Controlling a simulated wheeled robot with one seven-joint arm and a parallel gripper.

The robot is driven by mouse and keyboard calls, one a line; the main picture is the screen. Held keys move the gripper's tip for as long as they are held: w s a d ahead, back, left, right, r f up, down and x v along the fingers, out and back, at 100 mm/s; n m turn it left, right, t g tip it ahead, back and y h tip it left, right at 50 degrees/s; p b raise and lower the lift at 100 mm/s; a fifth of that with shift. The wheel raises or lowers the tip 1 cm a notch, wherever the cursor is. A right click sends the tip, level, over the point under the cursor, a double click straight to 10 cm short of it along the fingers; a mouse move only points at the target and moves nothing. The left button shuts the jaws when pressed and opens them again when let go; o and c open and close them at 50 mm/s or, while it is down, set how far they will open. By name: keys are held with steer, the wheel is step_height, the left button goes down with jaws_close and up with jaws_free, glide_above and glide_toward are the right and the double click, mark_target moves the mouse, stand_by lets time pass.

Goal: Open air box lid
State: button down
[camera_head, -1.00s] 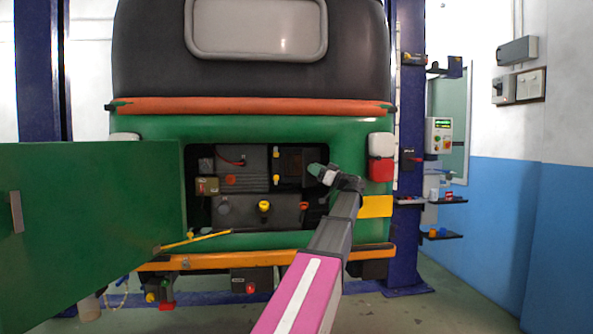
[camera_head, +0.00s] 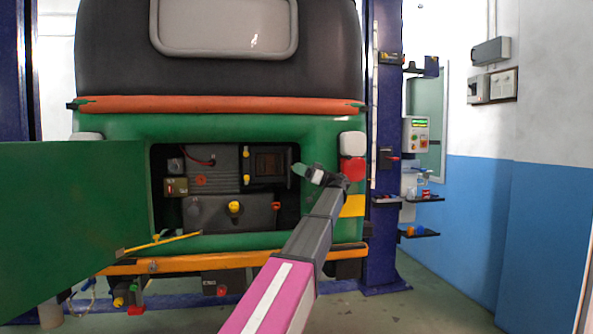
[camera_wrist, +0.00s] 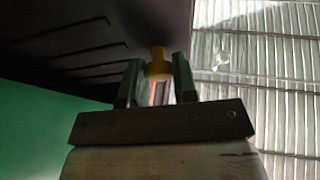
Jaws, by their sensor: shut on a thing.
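The air box (camera_head: 271,163) appears as a dark box in the upper right of the open engine bay, with a dark square recess on its face. Yellow clips (camera_head: 246,152) sit at its left edge. My gripper (camera_head: 303,171) is at the right edge of the bay, just right of the box. In the wrist view, my gripper (camera_wrist: 158,84) has its fingers on both sides of a yellow knob (camera_wrist: 158,65) and is shut on it. A dark ribbed panel (camera_wrist: 70,45), perhaps the lid, is beside the knob. The lid is not clear in the head view.
The large green rear door (camera_head: 70,230) stands open at the left. A yellow rod (camera_head: 165,242) crosses below the bay. The orange bumper (camera_head: 225,261) runs beneath. A blue lift post (camera_head: 384,200) stands close right of the rickshaw. Floor (camera_head: 440,310) is clear at the right.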

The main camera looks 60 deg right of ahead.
steer(key=c, duration=0.9)
jaws_free()
steer(key=shift+v, duration=3.7)
